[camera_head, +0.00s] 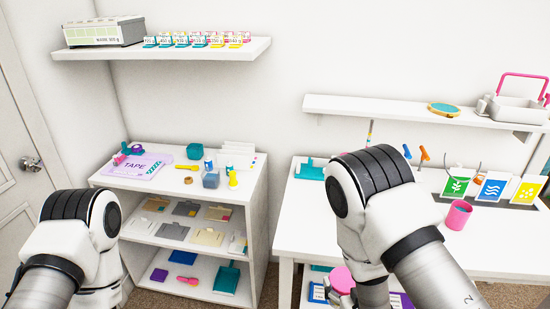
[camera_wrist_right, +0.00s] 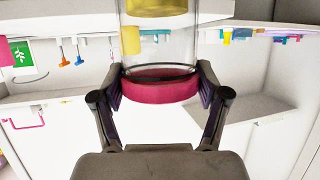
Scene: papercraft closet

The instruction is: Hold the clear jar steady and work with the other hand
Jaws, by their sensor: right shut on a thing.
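My right gripper (camera_wrist_right: 162,84) is shut on the pink lid (camera_wrist_right: 163,91) of the clear jar (camera_wrist_right: 162,42). One finger presses each side of the lid. Yellow pieces (camera_wrist_right: 150,8) show through the jar's clear wall. In the head view the pink lid (camera_head: 341,279) shows at the front left edge of the right table, beside my right arm; the jar body below is hidden. My left arm comes in at the lower left, but its gripper is not in view.
The right table (camera_head: 385,235) holds a pink cup (camera_head: 458,214), a teal tray (camera_head: 311,170) and several seed-packet cards (camera_head: 491,188). A white shelf unit (camera_head: 185,187) with small tools stands to its left. Wall shelves (camera_head: 160,50) hang above.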

